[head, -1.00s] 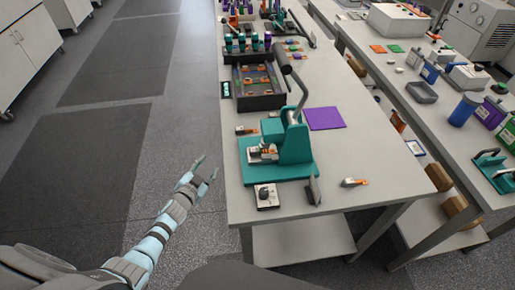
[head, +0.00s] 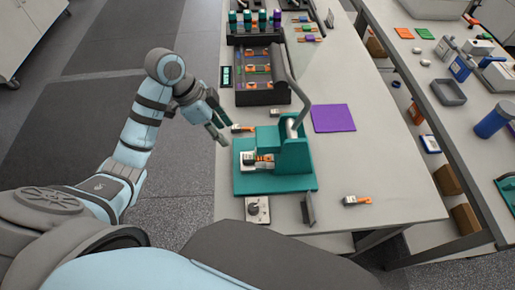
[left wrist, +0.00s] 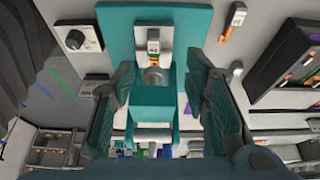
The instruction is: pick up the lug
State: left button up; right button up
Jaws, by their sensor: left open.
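Small silver-and-orange pieces look like lugs; I cannot tell which one is meant. One piece (head: 241,128) lies on the bench left of the teal press (head: 293,160), and a similar piece shows at upper right in the left wrist view (left wrist: 233,20). Another piece (head: 262,161) sits on the press base; it also shows in the left wrist view (left wrist: 153,42). A third (head: 357,201) lies at the bench's front right. My left gripper (head: 226,133) is open and empty near the bench's left edge, beside the press. My right gripper is not in view.
A grey box with a knob (head: 257,210) and a small upright dark plate (head: 308,208) stand in front of the press. A dark tray (head: 260,75) is behind it. A purple mat (head: 333,118) lies to its right. The bench's right side is mostly clear.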

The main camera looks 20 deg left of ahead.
pick_arm(q)
jog(key=b, duration=0.5)
send_over(244, 157)
jog(key=s+a, duration=0.1)
jog(key=a, duration=0.1)
jog(key=f, duration=0.7)
jog(key=shift+s+d, duration=0.15)
jog(key=shift+d, duration=0.05)
jog(key=b+x, duration=0.1)
jog(key=x, duration=0.3)
jog(key=shift+w+a+f+b, duration=0.1)
jog(key=shift+w+f+b, duration=0.1)
jog(key=shift+w+b, duration=0.25)
jog(key=shift+f, duration=0.15)
jog(key=shift+s, duration=0.2)
jog(key=shift+c, duration=0.2)
grip_shut()
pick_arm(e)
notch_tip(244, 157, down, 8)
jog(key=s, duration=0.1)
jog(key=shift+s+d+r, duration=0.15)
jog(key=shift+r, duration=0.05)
